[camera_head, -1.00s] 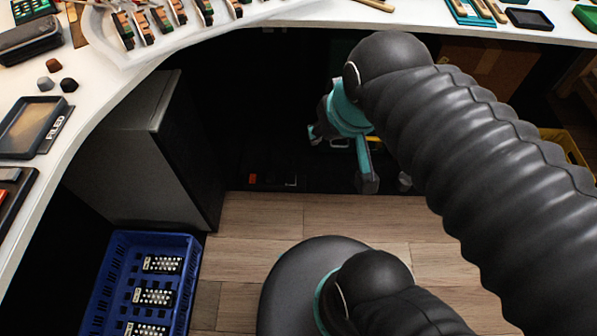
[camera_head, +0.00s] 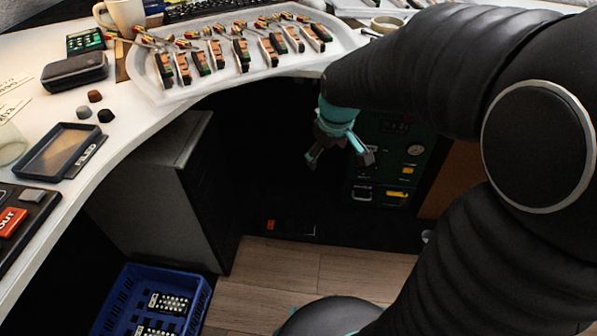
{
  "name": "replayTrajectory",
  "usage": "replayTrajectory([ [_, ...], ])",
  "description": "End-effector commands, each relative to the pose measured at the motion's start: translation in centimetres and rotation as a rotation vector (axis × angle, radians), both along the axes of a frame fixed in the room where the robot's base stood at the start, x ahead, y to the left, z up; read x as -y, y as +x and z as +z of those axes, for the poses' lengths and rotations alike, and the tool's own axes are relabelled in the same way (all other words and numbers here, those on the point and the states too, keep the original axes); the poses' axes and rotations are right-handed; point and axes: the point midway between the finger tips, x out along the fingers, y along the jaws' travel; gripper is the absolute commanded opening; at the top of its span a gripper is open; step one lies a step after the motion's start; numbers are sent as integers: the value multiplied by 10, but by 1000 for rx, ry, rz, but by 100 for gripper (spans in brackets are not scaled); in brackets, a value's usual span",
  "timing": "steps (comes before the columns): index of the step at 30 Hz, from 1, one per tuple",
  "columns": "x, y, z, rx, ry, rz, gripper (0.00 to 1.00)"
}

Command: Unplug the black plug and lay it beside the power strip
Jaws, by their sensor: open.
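My gripper (camera_head: 340,162) hangs open and empty under the desk, its two teal-and-black fingers spread and pointing down. Below it and to the left, a dark strip with an orange spot (camera_head: 270,225), apparently the power strip, lies in shadow near the edge of the wood floor. A small dark shape with a pale edge (camera_head: 308,230) is at its right end; I cannot tell whether it is the black plug. The gripper is well above the strip and apart from it. Sockets and cord are too dark to make out.
A green panel with a gauge (camera_head: 388,160) stands right of the gripper. A grey cabinet (camera_head: 145,175) is at left, with a blue crate (camera_head: 122,300) in front. The curved white desk (camera_head: 130,120) overhangs. The wood floor (camera_head: 320,275) has bare room.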

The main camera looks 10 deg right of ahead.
Motion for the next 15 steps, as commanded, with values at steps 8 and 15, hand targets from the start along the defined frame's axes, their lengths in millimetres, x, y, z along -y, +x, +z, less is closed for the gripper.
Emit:
replayTrajectory([
  [8,0,62,-91,-86,-50,196,84],
  [15,0,96,-171,-146,-77,345,84],
])
